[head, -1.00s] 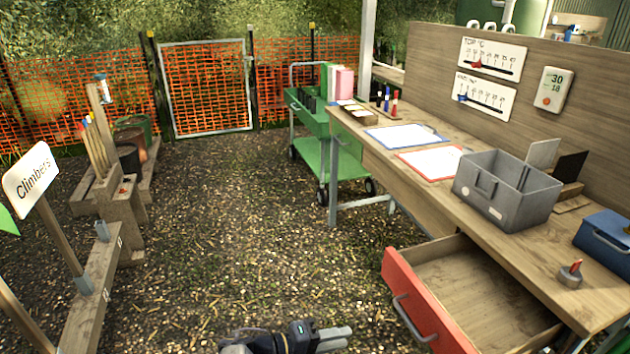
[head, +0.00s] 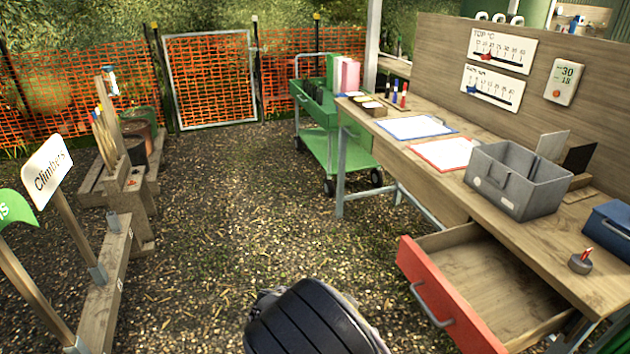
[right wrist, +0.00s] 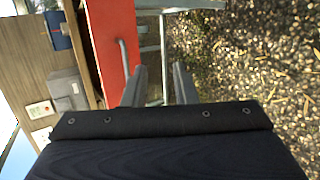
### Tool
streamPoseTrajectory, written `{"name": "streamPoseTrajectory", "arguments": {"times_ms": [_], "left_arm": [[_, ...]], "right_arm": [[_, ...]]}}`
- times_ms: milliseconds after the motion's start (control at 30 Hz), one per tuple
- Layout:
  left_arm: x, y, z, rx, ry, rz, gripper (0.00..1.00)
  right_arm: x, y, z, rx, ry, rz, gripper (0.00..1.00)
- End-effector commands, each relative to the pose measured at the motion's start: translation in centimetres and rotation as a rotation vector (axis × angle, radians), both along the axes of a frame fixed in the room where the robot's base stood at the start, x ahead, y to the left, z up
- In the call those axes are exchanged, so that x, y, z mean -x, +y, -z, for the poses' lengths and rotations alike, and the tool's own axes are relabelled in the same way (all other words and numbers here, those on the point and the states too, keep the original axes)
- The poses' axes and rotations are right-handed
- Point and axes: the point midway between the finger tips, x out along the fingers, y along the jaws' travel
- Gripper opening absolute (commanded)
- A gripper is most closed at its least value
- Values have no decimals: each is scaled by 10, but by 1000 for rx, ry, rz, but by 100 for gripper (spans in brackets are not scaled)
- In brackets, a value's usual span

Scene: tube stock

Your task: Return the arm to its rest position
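My right gripper (right wrist: 158,88) shows in the right wrist view with its two grey fingers apart and nothing between them. The red drawer front (right wrist: 108,35) with its grey handle lies beyond the fingers there; I see no contact. In the head view one of my dark, rounded arm parts fills the bottom middle, and no fingers show. The red-fronted drawer (head: 440,305) is pulled out from the bench, and the visible part of its inside is empty. My left gripper is in neither view.
A wooden bench (head: 455,193) on the right holds a grey bin (head: 517,190), a blue box (head: 608,225) and clipboards. A green trolley (head: 335,152) stands beyond it. Wooden planks with signs (head: 47,170) line the left. The gravel between is clear.

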Motion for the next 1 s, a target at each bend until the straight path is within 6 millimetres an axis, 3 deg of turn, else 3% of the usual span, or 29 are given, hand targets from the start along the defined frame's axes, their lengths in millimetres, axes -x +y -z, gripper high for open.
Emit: {"name": "streamPoseTrajectory", "arguments": {"times_ms": [267, 467, 700, 1000], "left_arm": [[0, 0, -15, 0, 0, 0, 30], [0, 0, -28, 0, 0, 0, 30], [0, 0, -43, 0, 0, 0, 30], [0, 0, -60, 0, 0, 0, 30]], "right_arm": [[32, -42, -31, -394, 144, 165, 25], [69, -69, -72, -795, 167, 254, 25], [113, -93, -130, -1186, 12, 260, 25], [164, -109, -182, -1413, -348, 170, 25]]}}
